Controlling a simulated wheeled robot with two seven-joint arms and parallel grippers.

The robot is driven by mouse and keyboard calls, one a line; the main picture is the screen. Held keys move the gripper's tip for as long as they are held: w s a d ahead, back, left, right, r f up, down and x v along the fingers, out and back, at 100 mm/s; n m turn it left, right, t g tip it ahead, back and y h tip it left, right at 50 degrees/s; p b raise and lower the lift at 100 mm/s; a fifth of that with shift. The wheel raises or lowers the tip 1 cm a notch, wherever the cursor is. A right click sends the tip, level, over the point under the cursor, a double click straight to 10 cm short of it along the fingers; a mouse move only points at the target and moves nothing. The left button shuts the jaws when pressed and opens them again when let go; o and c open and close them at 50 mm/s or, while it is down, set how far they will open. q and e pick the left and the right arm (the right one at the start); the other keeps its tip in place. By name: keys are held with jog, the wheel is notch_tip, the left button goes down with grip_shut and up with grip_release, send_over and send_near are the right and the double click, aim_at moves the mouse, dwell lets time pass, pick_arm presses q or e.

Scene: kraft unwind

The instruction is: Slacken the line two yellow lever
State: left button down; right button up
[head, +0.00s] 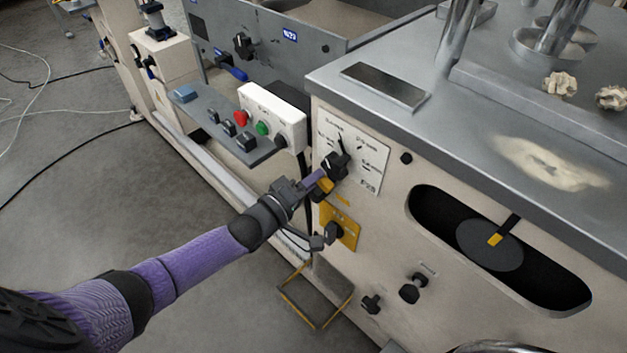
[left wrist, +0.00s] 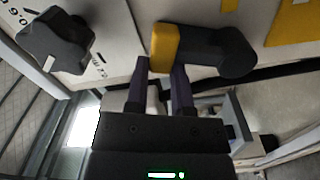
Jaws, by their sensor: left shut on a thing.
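The lever (left wrist: 215,50), a dark handle with a yellow end (left wrist: 165,47), lies across the fingertips of my left gripper (left wrist: 162,72) in the left wrist view. My left gripper is shut on its yellow end. In the head view my left gripper (head: 314,181) reaches the cream machine front, and the yellow end (head: 325,186) shows just beside the fingers. The rest of the lever is partly hidden there by the gripper. My right gripper is not in view.
A black knob (head: 335,165) on a printed white plate (head: 366,170) sits close above my left gripper; it also shows in the left wrist view (left wrist: 55,40). A yellow plate (head: 350,226) lies just below. A button box (head: 273,113) stands to the left.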

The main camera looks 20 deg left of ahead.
pick_arm(q)
jog(key=c, duration=0.7)
grip_release()
jog(key=shift+o, duration=1.1)
jog(key=p+v, duration=0.3)
jog(key=v, duration=0.7)
